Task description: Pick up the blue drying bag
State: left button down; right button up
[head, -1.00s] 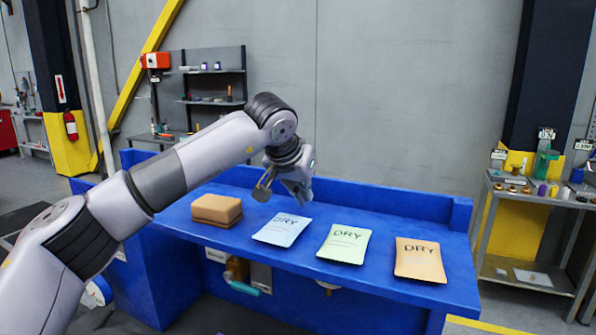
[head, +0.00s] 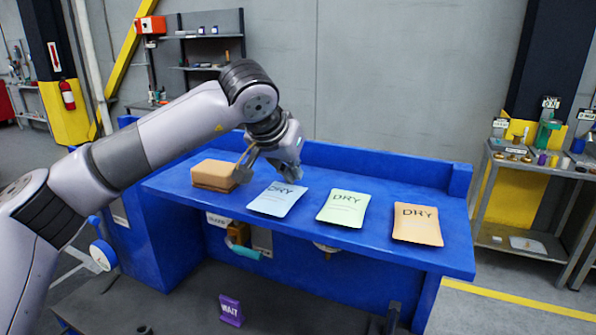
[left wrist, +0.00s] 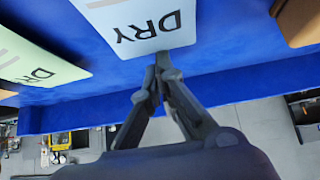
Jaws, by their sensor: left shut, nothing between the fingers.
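The pale blue drying bag (head: 276,200), marked DRY, lies flat on the blue bench at the left end of a row of three bags. My left gripper (head: 292,168) hangs over its far edge in the head view, and its tips are partly hidden there. In the left wrist view, the fingertips (left wrist: 163,62) meet, shut and empty, at the edge of the blue bag (left wrist: 130,22). I cannot tell whether they touch it. My right gripper is not in view.
A green bag (head: 343,208) and an orange bag (head: 417,224) lie to the right on the bench (head: 375,180). A brown block (head: 214,174) sits just left of the blue bag. A raised wall (head: 380,165) runs along the bench's back.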

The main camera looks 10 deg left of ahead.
aim_at(285, 186)
pick_arm(q)
jog(key=s, duration=0.1)
jog(key=s+b, duration=0.1)
jog(key=s, duration=0.1)
jog(key=shift+a+f, duration=0.2)
jog(key=shift+a, duration=0.15)
jog(key=shift+s+a+r, duration=0.1)
jog(key=shift+s+r, duration=0.1)
jog(key=shift+s, duration=0.15)
